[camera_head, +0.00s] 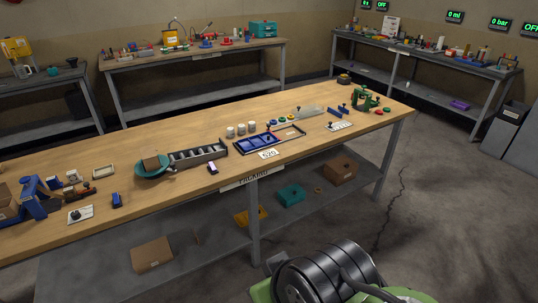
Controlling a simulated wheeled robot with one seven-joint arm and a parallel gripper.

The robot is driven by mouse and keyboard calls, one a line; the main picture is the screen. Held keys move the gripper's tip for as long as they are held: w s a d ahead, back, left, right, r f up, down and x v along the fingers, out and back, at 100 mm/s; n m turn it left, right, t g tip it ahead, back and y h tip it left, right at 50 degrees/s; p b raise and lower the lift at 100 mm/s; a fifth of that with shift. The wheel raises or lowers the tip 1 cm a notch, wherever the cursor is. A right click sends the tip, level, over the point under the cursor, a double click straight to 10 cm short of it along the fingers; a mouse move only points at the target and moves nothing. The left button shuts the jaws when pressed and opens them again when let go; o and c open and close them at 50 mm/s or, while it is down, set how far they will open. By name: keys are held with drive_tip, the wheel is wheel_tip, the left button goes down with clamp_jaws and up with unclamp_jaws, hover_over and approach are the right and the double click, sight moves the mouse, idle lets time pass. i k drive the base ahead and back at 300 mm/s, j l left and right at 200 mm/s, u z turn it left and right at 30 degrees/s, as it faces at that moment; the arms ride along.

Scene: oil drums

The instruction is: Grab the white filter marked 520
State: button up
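Three small white cylinders stand in a row on the wooden bench: a left one (230,132), a middle one (241,129) and a right one (252,127). They may be filters; any marks on them are too small to read. Just to their right lies a dark tray (291,142) with blue compartments. A white card (268,154) at its front edge seems to read 520. My gripper's fingers are not in view; only black and green parts of my own body show at the bottom, well apart from the bench.
A grey slotted rack (197,154) and a teal bowl (152,168) are left of the cylinders. A green press (364,100) stands at the bench's right end. A lower shelf (205,245) holds boxes. The floor (450,190) to the right is open.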

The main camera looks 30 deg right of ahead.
sight(241, 129)
drive_tip(key=i+l, duration=0.1)
drive_tip(key=l, duration=0.85)
drive_tip(key=i+l, duration=0.15)
drive_tip(key=l, duration=0.8)
drive_tip(key=i, duration=0.05)
